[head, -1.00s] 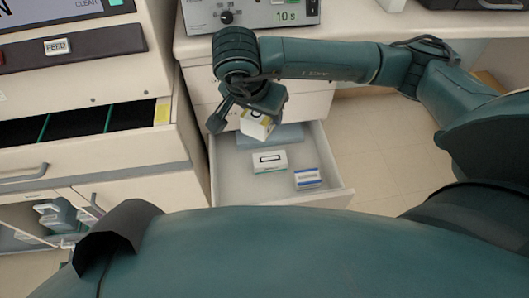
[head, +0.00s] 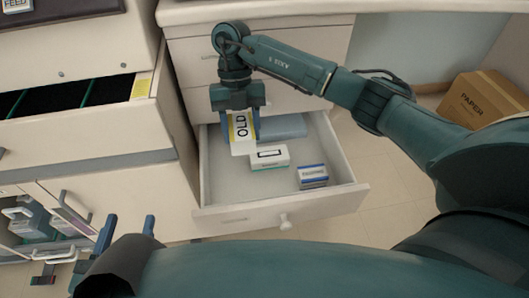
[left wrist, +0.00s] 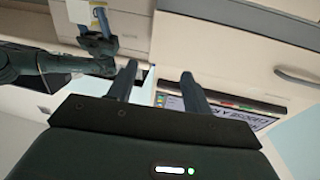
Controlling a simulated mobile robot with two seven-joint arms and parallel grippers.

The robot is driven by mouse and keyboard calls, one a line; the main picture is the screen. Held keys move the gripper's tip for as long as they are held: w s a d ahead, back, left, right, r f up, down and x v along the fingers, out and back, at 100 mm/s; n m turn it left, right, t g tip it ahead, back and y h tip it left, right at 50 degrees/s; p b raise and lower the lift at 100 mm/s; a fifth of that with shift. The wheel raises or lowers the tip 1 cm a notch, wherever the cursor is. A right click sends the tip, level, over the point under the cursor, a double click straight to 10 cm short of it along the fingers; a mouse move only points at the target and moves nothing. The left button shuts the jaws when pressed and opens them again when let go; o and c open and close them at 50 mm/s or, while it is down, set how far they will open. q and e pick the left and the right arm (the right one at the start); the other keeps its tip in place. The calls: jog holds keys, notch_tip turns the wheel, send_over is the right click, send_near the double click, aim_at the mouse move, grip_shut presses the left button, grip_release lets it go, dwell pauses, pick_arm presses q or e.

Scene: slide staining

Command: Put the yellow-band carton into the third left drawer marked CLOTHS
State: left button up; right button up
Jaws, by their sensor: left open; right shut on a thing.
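The yellow-band carton (head: 242,134) is white with a yellow strip and a label reading OLD. My right gripper (head: 239,108) is shut on its upper end and holds it upright, label towards the head camera. It hangs over the back left of an open drawer (head: 236,214); whether it touches the drawer floor I cannot tell. No CLOTHS marking is readable. My left gripper (head: 127,228) is open and empty at the lower left, away from the drawer; its two fingers also show apart in the left wrist view (left wrist: 158,84).
Inside the drawer are a white box with a black-framed label (head: 269,158), a blue-and-white box (head: 312,177) and a folded blue cloth (head: 284,127). Another open drawer with dark compartments (head: 110,92) is at left. A PAPER box (head: 484,107) stands on the floor at right.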

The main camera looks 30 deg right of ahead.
notch_tip(320, 180, down, 12)
jog(key=w+a+m+t+y+b, duration=0.1)
jog(key=w+m+t+y+b, duration=0.15)
jog(key=m+t+b, duration=0.9)
jog(key=m+g, duration=0.6)
send_over(236, 189)
jog(key=d, duration=0.2)
jog(key=shift+y, duration=0.25)
jog(key=f, duration=0.7)
jog(key=shift+s+a+f, duration=0.2)
jog(key=shift+s, duration=0.05)
notch_tip(236, 189, down, 3)
jog(key=shift+f+b, duration=0.1)
jog(key=shift+b, duration=0.7)
jog(key=shift+f, duration=0.3)
jog(key=o, duration=1)
jog(key=shift+c, duration=0.2)
pick_arm(q)
jog(key=m+t+h, duration=0.1)
jog(key=h, duration=0.1)
jog(key=d+m+t+h, duration=0.1)
jog(key=t+h, duration=0.1)
jog(key=shift+m, duration=0.4)
pick_arm(e)
jog(key=shift+r, duration=0.1)
